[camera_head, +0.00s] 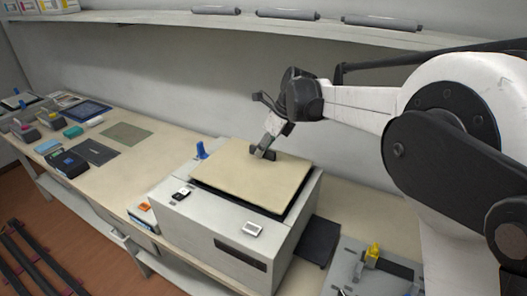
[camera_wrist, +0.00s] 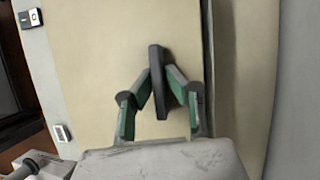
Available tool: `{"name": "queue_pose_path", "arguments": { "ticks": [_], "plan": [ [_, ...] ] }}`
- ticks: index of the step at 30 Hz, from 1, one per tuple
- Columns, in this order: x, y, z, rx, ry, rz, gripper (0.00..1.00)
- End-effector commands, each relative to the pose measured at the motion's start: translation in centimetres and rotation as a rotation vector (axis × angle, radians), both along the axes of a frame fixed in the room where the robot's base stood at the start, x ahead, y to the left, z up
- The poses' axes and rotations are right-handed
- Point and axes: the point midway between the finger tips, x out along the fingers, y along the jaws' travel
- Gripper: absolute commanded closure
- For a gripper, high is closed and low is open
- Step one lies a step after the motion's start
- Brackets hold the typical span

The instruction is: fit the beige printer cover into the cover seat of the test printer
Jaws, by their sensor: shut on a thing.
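The beige printer cover (camera_head: 240,178) lies across the top of the light grey test printer (camera_head: 208,232). A dark strip of the cover seat (camera_head: 297,200) shows along the cover's right edge. I cannot tell whether the cover is flush in the seat or slightly above it. My gripper (camera_head: 263,152) is shut on the cover's dark upright handle, near its far edge. In the wrist view, the green-padded fingers of my gripper (camera_wrist: 158,88) hold the dark handle (camera_wrist: 157,65) over the beige cover (camera_wrist: 95,75). The seat's far side is hidden.
A blue knob-like part (camera_head: 200,150) stands at the printer's back left corner. A dark tray (camera_head: 318,240) and a grey panel with a yellow part (camera_head: 373,253) are at the right. Small boxes and mats lie on the bench at left. A shelf (camera_head: 190,21) with grey cylinders runs above.

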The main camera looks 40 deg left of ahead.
Motion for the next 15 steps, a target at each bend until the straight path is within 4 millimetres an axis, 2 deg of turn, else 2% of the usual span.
{"name": "queue_pose_path", "arguments": {
  "ticks": [3,15],
  "plan": [
    [0.0,0.0,-1.0,0.000,0.000,0.000,1.00],
    [0.0,0.0,-1.6,0.000,0.000,0.000,1.00]
  ]
}}
